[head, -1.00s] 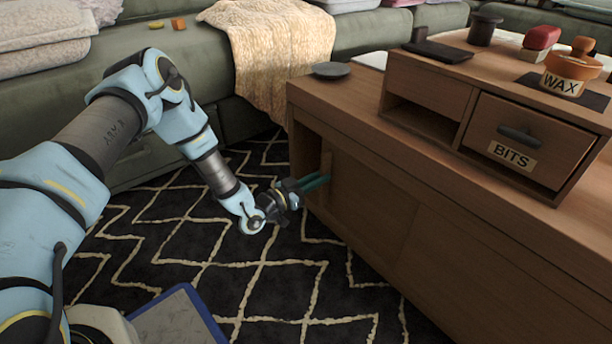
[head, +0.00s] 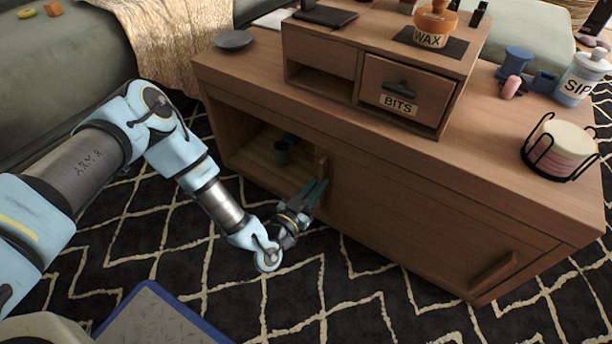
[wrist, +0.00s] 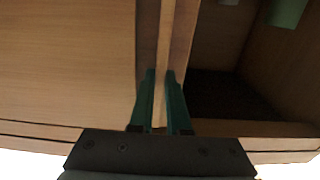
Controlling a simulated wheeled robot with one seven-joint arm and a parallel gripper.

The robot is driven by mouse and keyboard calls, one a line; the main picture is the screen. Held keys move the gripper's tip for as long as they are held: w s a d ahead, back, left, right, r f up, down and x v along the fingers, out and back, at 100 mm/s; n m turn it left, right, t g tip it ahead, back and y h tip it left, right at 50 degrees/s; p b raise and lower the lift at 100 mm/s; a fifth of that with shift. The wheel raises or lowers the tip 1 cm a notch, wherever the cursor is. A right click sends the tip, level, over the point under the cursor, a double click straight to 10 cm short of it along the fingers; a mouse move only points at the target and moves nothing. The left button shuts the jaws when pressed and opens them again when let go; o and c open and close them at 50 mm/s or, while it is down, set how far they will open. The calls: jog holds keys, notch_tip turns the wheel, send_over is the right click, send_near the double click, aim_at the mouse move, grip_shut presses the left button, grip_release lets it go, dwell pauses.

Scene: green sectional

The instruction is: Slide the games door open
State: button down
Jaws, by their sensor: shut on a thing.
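The wooden sliding door (head: 365,195) is on the front of the low cabinet, and its left edge stands away from the cabinet's left side. Its upright wooden handle (head: 322,168) is near that edge. My gripper (head: 316,190) is shut on the handle, with a green finger on each side of it. The wrist view shows the handle (wrist: 163,80) between the fingers, the door panel (wrist: 70,70) on the left and the dark opening on the right. A green cup (head: 281,152) is inside the open compartment (head: 250,135). No games label is readable.
The cabinet top (head: 480,130) holds a small drawer unit (head: 345,65) marked BITS, a dark dish (head: 234,40), a coaster holder (head: 558,150) and a SIP bottle (head: 580,80). Another handle (head: 493,270) is at the front right.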

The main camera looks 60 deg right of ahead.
jog(key=shift+s+a, duration=0.1)
jog(key=shift+s, duration=0.1)
jog(key=c, duration=0.9)
grip_release()
